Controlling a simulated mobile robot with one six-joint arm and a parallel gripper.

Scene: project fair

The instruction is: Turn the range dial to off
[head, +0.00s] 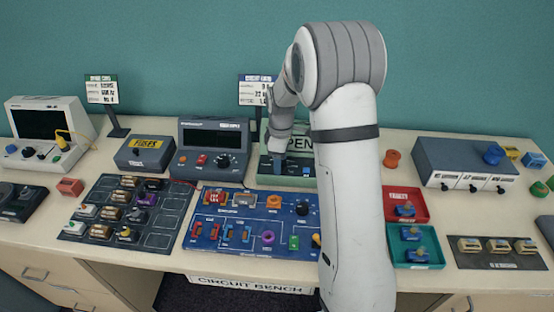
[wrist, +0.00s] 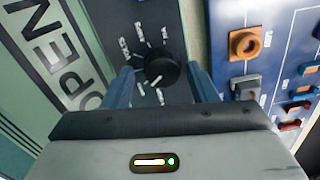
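My gripper (wrist: 160,70) is open, one blue finger on each side of this dial, with a visible gap on both sides. In the head view my gripper (head: 278,163) is over the dark panel (head: 303,170) of the green OPEN unit and hides that dial. Another black dial (head: 222,160) shows on the dark grey meter (head: 185,162) to the left.
The green OPEN sign (wrist: 45,50) lies left of the panel in the wrist view. The blue circuit board (head: 205,232) is in front of the unit, its orange part (wrist: 245,43) close to the right finger. A sign card (head: 252,90) stands behind.

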